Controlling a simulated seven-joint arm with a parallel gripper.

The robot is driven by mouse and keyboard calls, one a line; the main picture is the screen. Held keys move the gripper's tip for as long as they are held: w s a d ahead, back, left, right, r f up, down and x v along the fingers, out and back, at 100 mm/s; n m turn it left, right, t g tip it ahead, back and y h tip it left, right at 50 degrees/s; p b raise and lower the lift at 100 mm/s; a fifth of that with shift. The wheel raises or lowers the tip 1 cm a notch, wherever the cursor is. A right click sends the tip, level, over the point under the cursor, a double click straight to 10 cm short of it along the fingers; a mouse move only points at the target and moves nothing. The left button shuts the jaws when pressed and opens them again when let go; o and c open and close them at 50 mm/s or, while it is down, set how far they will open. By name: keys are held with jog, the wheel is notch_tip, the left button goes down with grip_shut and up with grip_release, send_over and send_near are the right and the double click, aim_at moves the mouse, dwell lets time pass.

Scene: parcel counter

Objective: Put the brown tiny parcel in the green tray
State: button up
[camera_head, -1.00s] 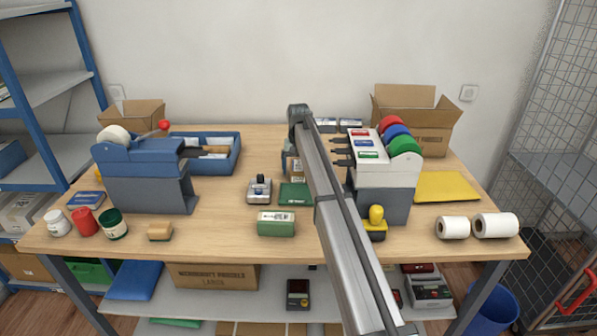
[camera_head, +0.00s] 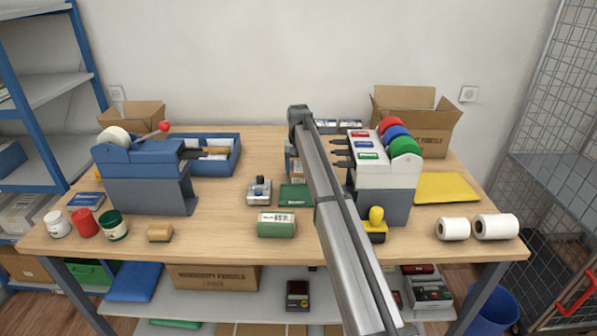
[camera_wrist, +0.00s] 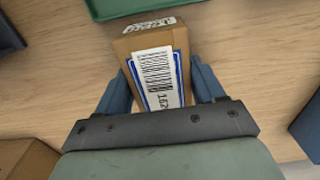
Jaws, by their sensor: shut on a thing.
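The brown tiny parcel (camera_wrist: 150,45) is a small cardboard box with a white, blue-edged barcode label. In the wrist view it sits between the two blue fingers of my gripper (camera_wrist: 160,88), which is shut on it. In the head view my arm covers most of the gripper and parcel; a bit of brown parcel (camera_head: 297,171) shows left of the arm. The green tray (camera_head: 292,196) lies on the table just nearer than the parcel, partly covered by the arm. Its edge also shows at the top of the wrist view (camera_wrist: 140,8), apart from the parcel. I cannot tell the parcel's height above the table.
A green labelled box (camera_head: 276,226) stands in front of the tray, and a stamp-like device (camera_head: 259,192) to its left. A grey dispenser with coloured rolls (camera_head: 384,190) stands to the right. A blue dispenser (camera_head: 148,180) and blue bin (camera_head: 233,160) are left. Bare wood lies between them.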

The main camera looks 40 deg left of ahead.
notch_tip(320, 180, up, 17)
jog(key=m, duration=1.8)
send_over(297, 194)
notch_tip(297, 194, down, 6)
jog(key=shift+f, duration=5.2)
jog(key=shift+f, duration=0.1)
